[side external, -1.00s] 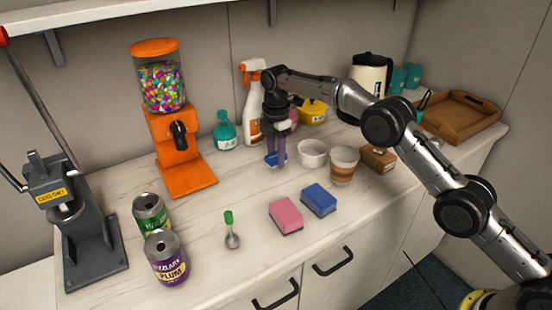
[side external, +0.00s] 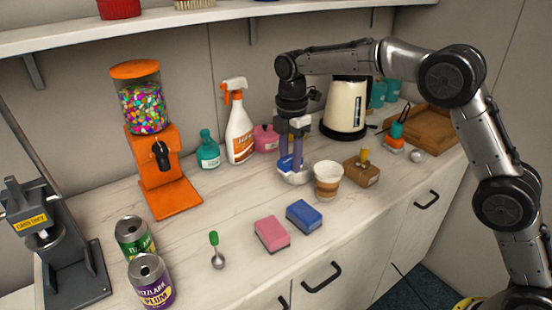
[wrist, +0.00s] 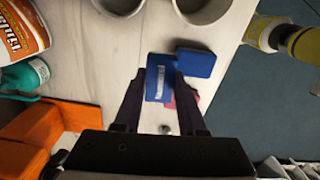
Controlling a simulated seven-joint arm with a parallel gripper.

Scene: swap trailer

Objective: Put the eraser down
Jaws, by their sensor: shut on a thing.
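My gripper (side external: 290,158) is shut on a blue eraser (side external: 286,163) with a white label. In the wrist view the eraser (wrist: 158,80) sits between the two dark fingers (wrist: 160,98). In the side view the eraser overlaps the rim of the white bowl (side external: 295,178). In the wrist view the eraser is apart from the bowl, and counter shows around it. It appears held above the counter; its exact height I cannot tell.
A paper cup (side external: 328,182) stands right of the bowl. A blue sponge (side external: 304,217) and a pink sponge (side external: 271,233) lie in front. A spray bottle (side external: 239,125), pink bottle (side external: 266,138) and kettle (side external: 345,108) stand behind. Counter (side external: 235,195) left of the bowl is clear.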

